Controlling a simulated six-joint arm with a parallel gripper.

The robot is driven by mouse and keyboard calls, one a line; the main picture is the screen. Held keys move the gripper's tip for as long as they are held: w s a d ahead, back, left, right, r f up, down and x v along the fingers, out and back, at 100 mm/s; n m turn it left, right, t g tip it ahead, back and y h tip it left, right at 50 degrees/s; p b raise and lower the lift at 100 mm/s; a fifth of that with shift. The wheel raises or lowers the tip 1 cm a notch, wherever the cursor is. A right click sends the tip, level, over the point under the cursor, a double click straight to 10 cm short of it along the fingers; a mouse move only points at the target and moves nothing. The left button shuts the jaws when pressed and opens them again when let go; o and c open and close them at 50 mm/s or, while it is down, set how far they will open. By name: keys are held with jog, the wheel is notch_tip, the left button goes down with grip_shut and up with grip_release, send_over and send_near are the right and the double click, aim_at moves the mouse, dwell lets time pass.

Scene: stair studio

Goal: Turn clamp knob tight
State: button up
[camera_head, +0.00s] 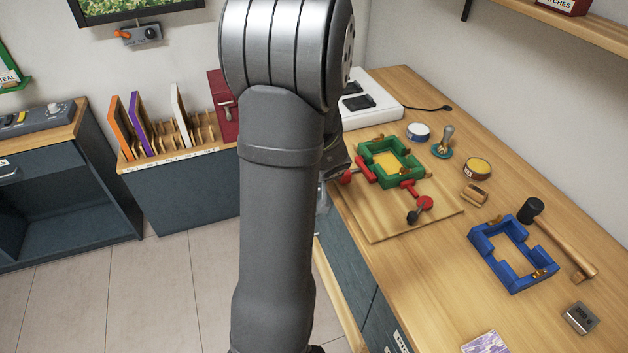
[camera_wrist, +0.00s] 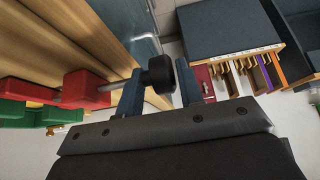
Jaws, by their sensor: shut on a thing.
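In the wrist view, my gripper (camera_wrist: 160,88) has its two fingers on either side of a black clamp knob (camera_wrist: 157,70) and is shut on it. A metal rod runs from the knob into a red clamp body (camera_wrist: 84,88), with the green frame (camera_wrist: 28,116) beyond. In the head view, the green frame (camera_head: 416,167) lies on a wooden board (camera_head: 379,224). One red clamp (camera_head: 365,169) is at its left side, near my wrist. A second red clamp (camera_head: 408,188) with a black knob (camera_head: 413,217) is at its front. My arm hides the gripper and held knob there.
A blue frame (camera_head: 479,244) and a mallet (camera_head: 562,237) lie on the bench to the right. A rack of coloured panels (camera_head: 183,115) stands at left.

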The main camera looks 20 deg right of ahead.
jog(key=shift+a, duration=0.3)
jog(key=o, duration=0.7)
jog(key=shift+d, duration=0.1)
jog(key=shift+r, duration=0.1)
jog(key=v, duration=1.7)
jog(key=shift+s+d, duration=0.1)
jog(key=shift+d, duration=0.05)
